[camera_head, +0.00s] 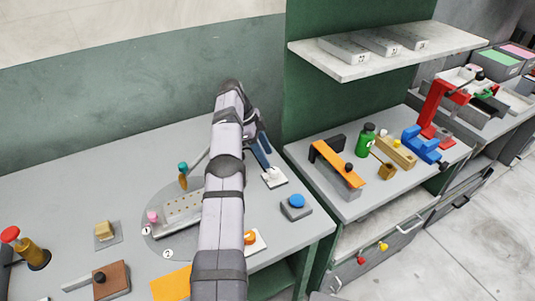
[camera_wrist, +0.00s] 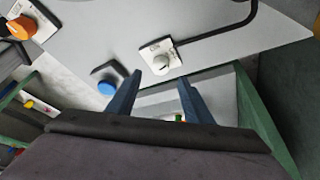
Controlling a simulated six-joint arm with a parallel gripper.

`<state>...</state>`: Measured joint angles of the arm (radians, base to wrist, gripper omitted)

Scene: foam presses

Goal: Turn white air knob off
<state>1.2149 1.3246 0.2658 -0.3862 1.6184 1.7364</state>
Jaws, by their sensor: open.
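The white air knob (camera_head: 271,173) stands on a small white plate (camera_head: 277,182) on the grey bench, partly behind my gripper in the head view. In the wrist view the white knob (camera_wrist: 161,61) sits on its plate (camera_wrist: 152,48) with a dark mark on its top. My gripper (camera_wrist: 160,82) is open, its two blue fingers spread with nothing between them. In the wrist view the knob appears just past the fingertips, between their lines. In the head view the gripper (camera_head: 264,163) is close to the knob; I cannot tell whether they touch.
A dark hose (camera_wrist: 232,30) runs from the knob's plate. A blue button (camera_head: 297,201) on a grey base stands close by. An orange knob (camera_head: 250,238) is nearer the front edge. A perforated metal press (camera_head: 178,212) lies left of my arm. The bench's back left is clear.

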